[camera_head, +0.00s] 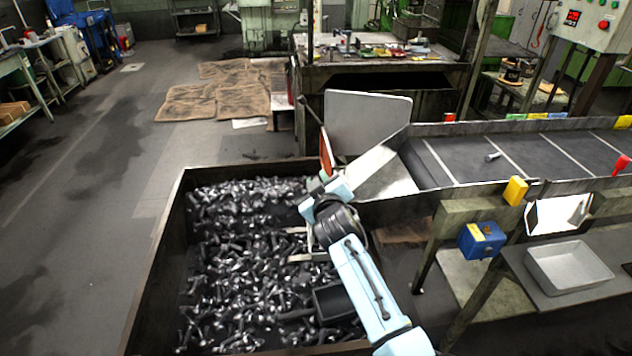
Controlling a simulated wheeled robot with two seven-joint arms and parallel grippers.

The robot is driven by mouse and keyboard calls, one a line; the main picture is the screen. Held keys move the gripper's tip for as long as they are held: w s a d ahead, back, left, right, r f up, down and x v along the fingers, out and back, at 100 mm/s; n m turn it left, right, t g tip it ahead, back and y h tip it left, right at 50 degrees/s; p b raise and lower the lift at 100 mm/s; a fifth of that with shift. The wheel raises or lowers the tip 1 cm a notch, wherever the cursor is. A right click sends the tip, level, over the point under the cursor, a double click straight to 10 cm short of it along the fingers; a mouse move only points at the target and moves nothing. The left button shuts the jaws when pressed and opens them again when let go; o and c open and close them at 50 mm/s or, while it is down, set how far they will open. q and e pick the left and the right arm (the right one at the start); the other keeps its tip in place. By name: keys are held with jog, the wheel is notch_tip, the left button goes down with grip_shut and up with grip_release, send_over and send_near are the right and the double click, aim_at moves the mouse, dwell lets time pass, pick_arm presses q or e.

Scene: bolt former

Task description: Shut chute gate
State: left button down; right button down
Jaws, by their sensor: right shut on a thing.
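The chute (385,172) slopes from the left end of the conveyor toward the bolt bin. A flat grey plate (368,122), apparently the gate, stands raised at the chute's far side. The sloping chute floor shows bare below it. An orange-red handle (326,152) on a dark lever stands at the chute's left end. My right gripper (323,182) is at the lower part of this handle and shut on it; its fingertips are small and partly hidden. My right arm reaches up from the bottom over the bin. My left gripper is not in view.
The bin (155,264), full of loose bolts, lies below and left of my arm. One bolt (493,157) lies on the dark conveyor (460,160). A blue box (481,240) and a grey tray (568,267) are at right. Open floor lies at left.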

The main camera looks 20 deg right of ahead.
jog(key=shift+a+f, duration=0.1)
jog(key=shift+f, duration=0.05)
jog(key=c, duration=1.2)
grip_release()
jog(key=v, duration=1.3)
jog(key=shift+s, duration=0.25)
